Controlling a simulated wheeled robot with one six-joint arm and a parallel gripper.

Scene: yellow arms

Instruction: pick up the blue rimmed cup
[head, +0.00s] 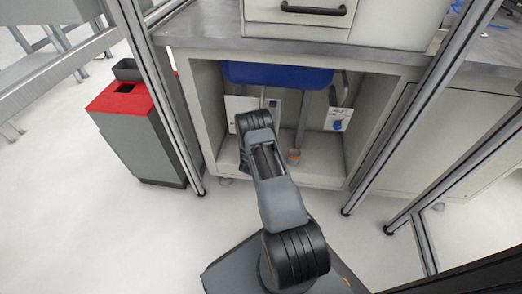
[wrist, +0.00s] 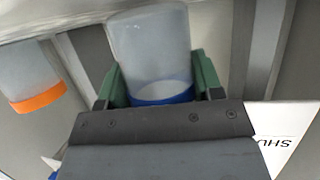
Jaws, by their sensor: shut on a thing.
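The blue rimmed cup (wrist: 148,45) is a translucent, frosted cup in the wrist view, with its blue rim (wrist: 165,98) toward the camera. My gripper (wrist: 158,78) has its two green fingers on either side of the cup and is shut on it. Part of the rim is hidden behind the gripper body. In the head view my arm reaches into the open cabinet, and the cup cannot be made out there.
An orange rimmed cup (wrist: 35,90) is left of the held cup; it also stands on the cabinet floor in the head view (head: 294,156). A blue basin (head: 277,75) hangs above. Cabinet walls and metal posts flank the opening. A red-topped bin (head: 125,97) stands left.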

